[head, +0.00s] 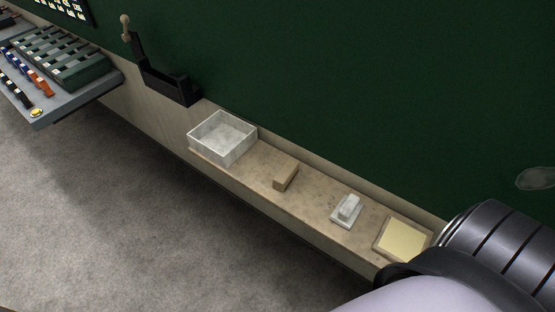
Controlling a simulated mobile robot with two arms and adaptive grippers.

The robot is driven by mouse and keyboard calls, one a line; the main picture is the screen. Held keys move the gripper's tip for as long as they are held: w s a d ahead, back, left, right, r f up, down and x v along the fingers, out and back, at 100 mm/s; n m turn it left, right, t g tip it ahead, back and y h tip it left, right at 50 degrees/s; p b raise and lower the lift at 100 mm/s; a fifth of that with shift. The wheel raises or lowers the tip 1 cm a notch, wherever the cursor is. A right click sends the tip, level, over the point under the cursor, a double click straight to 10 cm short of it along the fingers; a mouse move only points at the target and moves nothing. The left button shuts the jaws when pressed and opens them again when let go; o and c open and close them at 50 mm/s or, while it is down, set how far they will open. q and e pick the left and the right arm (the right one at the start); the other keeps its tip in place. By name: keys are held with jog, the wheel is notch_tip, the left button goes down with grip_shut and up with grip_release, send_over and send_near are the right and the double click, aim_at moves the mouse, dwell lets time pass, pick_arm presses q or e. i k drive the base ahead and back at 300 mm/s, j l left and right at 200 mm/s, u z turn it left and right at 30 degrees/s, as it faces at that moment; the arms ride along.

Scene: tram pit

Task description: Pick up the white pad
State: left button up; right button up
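A whitish pad (347,211) lies on the narrow ledge, right of its middle. It has a flat base with a raised block on top, like a grip. A pale yellow square (404,240) on a tan backing lies farther right on the same ledge, close to my arm. Neither of my grippers shows in the head view. A dark ribbed link of my arm fills the lower right corner and hides the ledge's right end.
The ledge (312,208) runs along a dark green wall. On it are a tan block (286,172) and a whitish open box (222,137). A black holder (170,84) with a lever is up left. A grey console (85,92) juts out at far left. Grey floor is clear.

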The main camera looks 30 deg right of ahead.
aim_at(346, 213)
jog(key=z, duration=1.65)
